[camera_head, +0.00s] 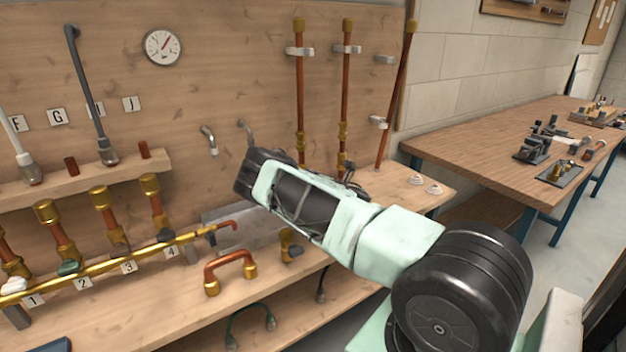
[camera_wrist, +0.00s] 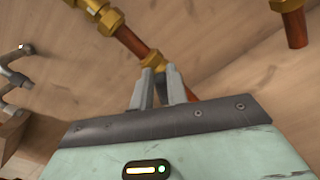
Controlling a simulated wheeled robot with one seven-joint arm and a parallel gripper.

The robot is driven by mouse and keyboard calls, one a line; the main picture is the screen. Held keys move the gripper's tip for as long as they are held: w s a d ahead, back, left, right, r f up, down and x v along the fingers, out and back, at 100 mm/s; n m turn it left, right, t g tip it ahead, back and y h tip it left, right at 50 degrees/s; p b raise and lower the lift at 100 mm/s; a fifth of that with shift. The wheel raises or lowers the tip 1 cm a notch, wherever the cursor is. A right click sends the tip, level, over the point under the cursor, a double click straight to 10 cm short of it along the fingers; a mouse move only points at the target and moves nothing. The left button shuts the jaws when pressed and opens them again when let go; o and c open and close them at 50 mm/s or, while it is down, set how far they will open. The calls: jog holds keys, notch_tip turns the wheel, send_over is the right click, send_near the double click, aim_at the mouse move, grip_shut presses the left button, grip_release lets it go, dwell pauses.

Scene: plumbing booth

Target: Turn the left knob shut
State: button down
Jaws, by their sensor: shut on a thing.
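Two upright copper pipes with brass fittings, the left pipe (camera_head: 300,95) and the right pipe (camera_head: 344,95), run down the wooden wall. The lower part of the left pipe is behind my arm in the head view. In the wrist view my gripper (camera_wrist: 160,86) has its two grey fingers close together in front of a copper pipe with brass fittings (camera_wrist: 132,40). A small dark piece, which I take to be the left knob (camera_wrist: 161,92), shows between the fingers. Most of it is hidden, so I cannot tell its angle. My gripper's fingers are hidden in the head view.
Two small taps (camera_head: 208,140) stick out of the wall left of my arm. A slanted copper pipe (camera_head: 396,95) stands right of the pair. Brass valves (camera_head: 101,200) and a copper U-bend (camera_head: 230,270) are at the lower left. A wooden workbench (camera_head: 480,140) stands at the right.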

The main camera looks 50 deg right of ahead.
jog(key=m+b, duration=0.1)
jog(key=m, duration=0.2)
jog(key=f+m+b, duration=0.1)
jog(key=m, duration=0.2)
jog(key=f+m+b, duration=0.1)
jog(key=m, duration=0.2)
jog(key=shift+s+d+m+b, duration=0.15)
jog(key=shift+d+m+b, duration=0.15)
jog(key=shift+m, duration=0.1)
jog(key=shift+f+m+b, duration=0.2)
jog(key=shift+m+b, duration=0.15)
jog(key=shift+m, duration=0.75)
jog(key=shift+a, duration=0.1)
jog(key=c, duration=1.4)
grip_release()
jog(key=shift+r, duration=0.15)
